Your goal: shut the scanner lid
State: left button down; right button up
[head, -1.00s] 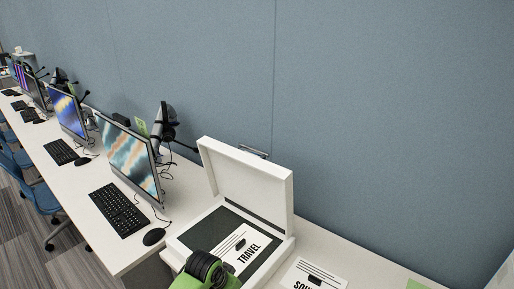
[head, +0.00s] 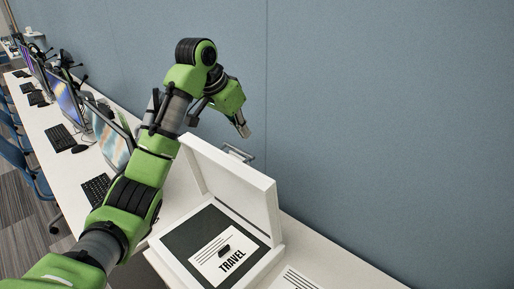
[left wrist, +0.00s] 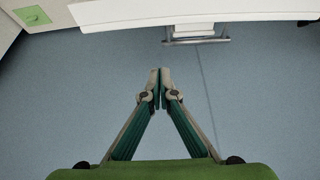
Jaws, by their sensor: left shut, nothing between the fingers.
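The white scanner (head: 170,262) stands on the desk with its lid (head: 232,185) raised, close to upright, against the blue wall side. A metal handle (head: 240,153) sticks out behind the lid's top edge; in the left wrist view the handle (left wrist: 195,41) shows at the top. My right gripper is out of view.
A blue wall (head: 380,110) stands close behind the scanner. Monitors (head: 112,140) and keyboards (head: 61,137) line the desk to the left, partly behind my left arm. Another printed sheet (head: 295,279) lies right of the scanner.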

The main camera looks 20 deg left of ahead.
pick_arm(q)
jog(key=p, duration=0.7)
send_near(244, 153)
jog(key=d+f, duration=0.2)
jog(key=s+d+f, duration=0.1)
jog(key=d+f, duration=0.1)
jog(key=f, duration=0.1)
jog(key=shift+s+a, duration=0.2)
jog(key=shift+s, duration=0.05)
jog(key=shift+d+f, duration=0.1)
jog(key=shift+f, duration=0.1)
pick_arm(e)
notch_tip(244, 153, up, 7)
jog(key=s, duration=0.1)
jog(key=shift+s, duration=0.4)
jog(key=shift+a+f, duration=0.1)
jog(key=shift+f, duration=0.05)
